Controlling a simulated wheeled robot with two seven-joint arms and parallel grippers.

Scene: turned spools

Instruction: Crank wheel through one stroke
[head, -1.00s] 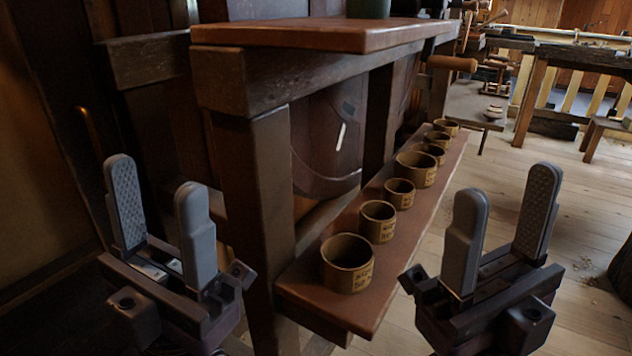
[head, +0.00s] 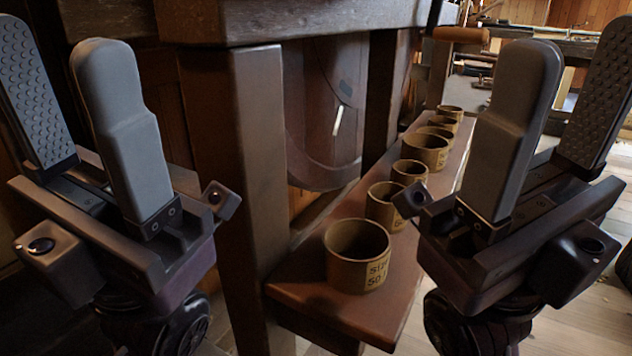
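The wheel (head: 312,120) is a dark wooden disc mounted under the bench, partly hidden by the front post. A pale mark shows on its face. A light wooden crank handle (head: 461,34) sticks out to the right beyond the far part of the bench. My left gripper (head: 70,95) is open and empty at the left, in front of the bench post. My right gripper (head: 565,90) is open and empty at the right, nearer than the handle and below it in the picture. Neither gripper touches the wheel or the handle.
A low wooden shelf (head: 335,317) runs back along the bench, carrying a row of several brown labelled cups, the nearest cup (head: 357,262) at its front end. A thick post (head: 235,190) holds up the bench. Pale floor lies open to the right.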

